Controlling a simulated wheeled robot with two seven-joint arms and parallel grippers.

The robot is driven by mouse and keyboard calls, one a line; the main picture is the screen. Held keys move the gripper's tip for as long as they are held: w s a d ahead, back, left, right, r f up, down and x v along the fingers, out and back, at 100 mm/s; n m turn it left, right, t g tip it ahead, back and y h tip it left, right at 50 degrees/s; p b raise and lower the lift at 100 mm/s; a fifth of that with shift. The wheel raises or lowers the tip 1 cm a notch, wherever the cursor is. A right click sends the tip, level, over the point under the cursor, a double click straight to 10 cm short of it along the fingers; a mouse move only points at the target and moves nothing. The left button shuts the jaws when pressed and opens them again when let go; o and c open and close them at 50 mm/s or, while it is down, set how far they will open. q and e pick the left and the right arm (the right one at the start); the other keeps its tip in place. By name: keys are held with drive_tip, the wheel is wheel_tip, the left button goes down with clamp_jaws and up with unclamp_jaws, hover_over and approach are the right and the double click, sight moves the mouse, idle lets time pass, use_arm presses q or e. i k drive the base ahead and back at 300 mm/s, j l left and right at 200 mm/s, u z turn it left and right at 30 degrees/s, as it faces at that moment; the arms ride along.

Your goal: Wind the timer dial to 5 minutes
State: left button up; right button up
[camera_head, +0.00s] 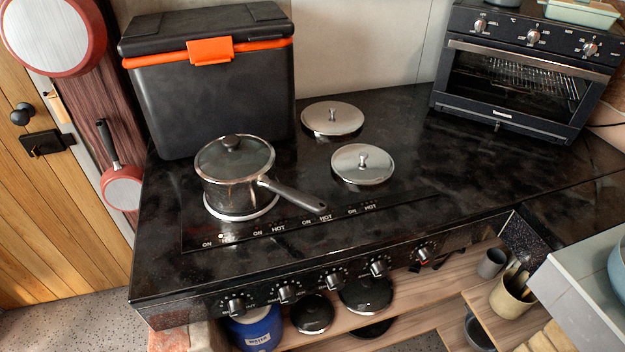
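A black toaster oven (520,85) stands at the back right of the counter with its glass door shut. Three silver dials run along its upper front: a left dial (480,25), a middle dial (533,36) and a right dial (590,48). Their markings are too small to read, so I cannot tell which is the timer or where any pointer is set. The black cooker's front edge also carries several knobs, with the rightmost knob (424,253) a little apart from the others. Neither of my grippers is in view.
A lidded saucepan (236,175) stands on the front left hob, its handle pointing right. A black cooler box (212,95) is behind it. Two hob covers (363,165) lie to the right. The counter before the oven is clear. A grey worktop (585,285) juts in at right.

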sight(424, 255)
drive_tip(key=z, duration=1.05)
